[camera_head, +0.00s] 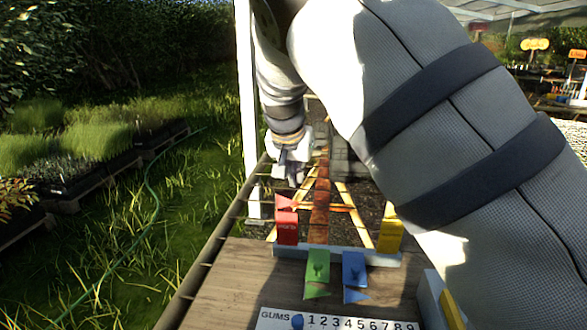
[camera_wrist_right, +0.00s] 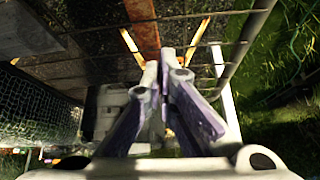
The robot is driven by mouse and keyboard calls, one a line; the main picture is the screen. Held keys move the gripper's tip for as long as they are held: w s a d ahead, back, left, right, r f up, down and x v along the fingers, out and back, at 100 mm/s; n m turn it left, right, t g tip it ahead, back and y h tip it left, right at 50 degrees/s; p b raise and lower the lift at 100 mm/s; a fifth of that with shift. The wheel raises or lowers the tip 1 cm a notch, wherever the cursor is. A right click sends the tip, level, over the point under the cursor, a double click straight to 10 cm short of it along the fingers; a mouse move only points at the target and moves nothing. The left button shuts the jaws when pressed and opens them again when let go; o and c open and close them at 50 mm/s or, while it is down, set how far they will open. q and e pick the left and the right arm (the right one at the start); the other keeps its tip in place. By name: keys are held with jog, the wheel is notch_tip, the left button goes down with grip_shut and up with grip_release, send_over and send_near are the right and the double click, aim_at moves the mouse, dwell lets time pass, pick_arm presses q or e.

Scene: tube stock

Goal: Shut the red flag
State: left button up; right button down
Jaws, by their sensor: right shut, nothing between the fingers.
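The red flag (camera_head: 286,203) is a small triangle that stands above its red box (camera_head: 288,228) at the back left of the wooden table. The green flag (camera_head: 315,292) and the blue flag (camera_head: 354,296) hang below their boxes. My right gripper (camera_head: 291,178) is shut and empty, just behind and above the red flag in the head view, apart from it as far as I can tell. In the right wrist view its fingers (camera_wrist_right: 165,72) are together. The red flag does not show there. My left gripper is not in view.
A green box (camera_head: 318,266) and a blue box (camera_head: 354,268) stand in front of a pale rail (camera_head: 335,253). A yellow box (camera_head: 390,236) is at the right. A numbered board (camera_head: 340,322) lies at the front. My right arm covers much of the right side.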

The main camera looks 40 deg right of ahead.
aim_at(288, 225)
pick_arm(q)
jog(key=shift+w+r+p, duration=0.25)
jog(key=shift+p, duration=0.05)
pick_arm(e)
jog(key=f, duration=0.1)
jog(key=a+f, duration=0.1)
jog(key=f, duration=0.2)
jog(key=shift+s+a+f, duration=0.15)
jog(key=shift+s+f, duration=0.15)
jog(key=shift+s, duration=0.05)
